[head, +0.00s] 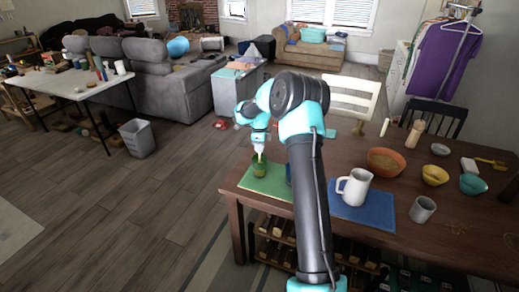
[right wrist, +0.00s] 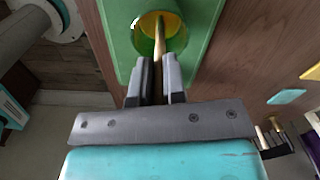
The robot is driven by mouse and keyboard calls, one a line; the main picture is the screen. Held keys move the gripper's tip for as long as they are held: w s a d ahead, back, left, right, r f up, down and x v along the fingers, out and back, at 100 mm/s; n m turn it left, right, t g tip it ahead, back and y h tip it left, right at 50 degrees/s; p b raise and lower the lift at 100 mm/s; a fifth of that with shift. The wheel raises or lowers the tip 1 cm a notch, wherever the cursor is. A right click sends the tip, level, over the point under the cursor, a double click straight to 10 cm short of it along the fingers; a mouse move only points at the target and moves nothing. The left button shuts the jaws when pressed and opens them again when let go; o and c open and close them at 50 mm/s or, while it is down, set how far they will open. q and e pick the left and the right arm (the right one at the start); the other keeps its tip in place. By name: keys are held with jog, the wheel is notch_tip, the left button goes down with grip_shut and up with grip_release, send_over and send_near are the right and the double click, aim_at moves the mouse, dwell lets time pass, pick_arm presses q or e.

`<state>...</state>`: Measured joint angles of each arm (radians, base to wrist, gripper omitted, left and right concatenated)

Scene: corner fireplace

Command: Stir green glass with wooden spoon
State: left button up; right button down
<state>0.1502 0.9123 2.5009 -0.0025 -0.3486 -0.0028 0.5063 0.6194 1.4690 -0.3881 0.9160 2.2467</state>
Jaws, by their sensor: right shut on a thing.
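The green glass (head: 260,169) stands on a green placemat (head: 278,186) at the left end of the wooden table. In the right wrist view I look into the mouth of the glass (right wrist: 140,38), which shows yellowish inside. My right gripper (head: 259,150) is just above the glass. It is shut on the wooden spoon (right wrist: 160,40), whose shaft runs from between the fingers into the glass. The spoon's lower end is hidden inside the glass. My left gripper is not in view.
A grey cup (head: 422,209), an orange bowl (head: 386,161) and a yellow bowl (head: 435,175) are farther right. The table's left edge is close to the glass.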

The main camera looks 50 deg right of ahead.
jog(key=shift+r, duration=4.35)
jog(key=shift+r, duration=2.4)
